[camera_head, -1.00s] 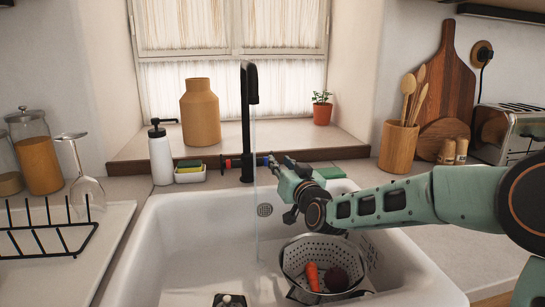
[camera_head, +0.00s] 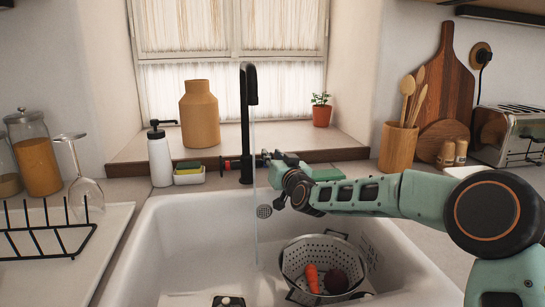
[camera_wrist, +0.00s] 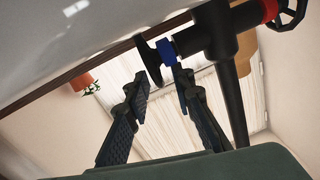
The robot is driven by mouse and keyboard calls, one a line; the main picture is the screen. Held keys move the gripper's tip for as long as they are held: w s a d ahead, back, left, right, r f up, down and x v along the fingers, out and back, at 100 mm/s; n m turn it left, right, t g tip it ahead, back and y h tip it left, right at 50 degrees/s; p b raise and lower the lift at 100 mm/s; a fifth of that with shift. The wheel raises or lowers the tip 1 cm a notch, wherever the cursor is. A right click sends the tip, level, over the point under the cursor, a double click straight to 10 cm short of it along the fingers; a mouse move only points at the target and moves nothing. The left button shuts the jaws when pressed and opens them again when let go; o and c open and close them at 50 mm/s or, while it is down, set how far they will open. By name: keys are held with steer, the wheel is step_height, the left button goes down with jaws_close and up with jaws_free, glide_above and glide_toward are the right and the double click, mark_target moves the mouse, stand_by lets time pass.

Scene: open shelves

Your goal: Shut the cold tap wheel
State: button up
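The black tap (camera_head: 247,120) stands behind the sink, with a thin stream of water (camera_head: 255,200) falling from its spout. In the wrist view the cold side has a blue collar (camera_wrist: 167,52) and a dark wheel (camera_wrist: 149,62), seen nearly edge-on. My gripper (camera_wrist: 162,80) is open, its two fingers apart and pointing at the cold wheel. The wheel's lower edge appears between the fingertips; I cannot tell whether they touch it. In the head view my gripper (camera_head: 268,158) is at the tap's right side and hides most of the cold wheel.
The red-collared hot wheel (camera_head: 226,164) is on the tap's left side. A soap bottle (camera_head: 160,158) and sponge dish (camera_head: 190,177) stand further left. A colander (camera_head: 298,262) with vegetables sits in the white sink (camera_head: 190,230). A potted plant (camera_head: 321,114) stands on the sill.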

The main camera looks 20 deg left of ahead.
jaws_close()
steer(key=shift+r, duration=0.1)
steer(key=p, duration=0.1)
steer(key=g+p, duration=0.1)
steer(key=p, duration=0.1)
steer(key=shift+a+r, duration=0.15)
steer(key=shift+r, duration=0.2)
steer(key=g+h+p, duration=0.1)
steer(key=p, duration=0.2)
steer(key=shift+w+a, duration=0.1)
steer(key=shift+w, duration=0.1)
steer(key=shift+w+f+g+h+p, duration=0.1)
steer(key=shift+f+g+h+p, duration=0.2)
steer(key=shift+p, duration=0.4)
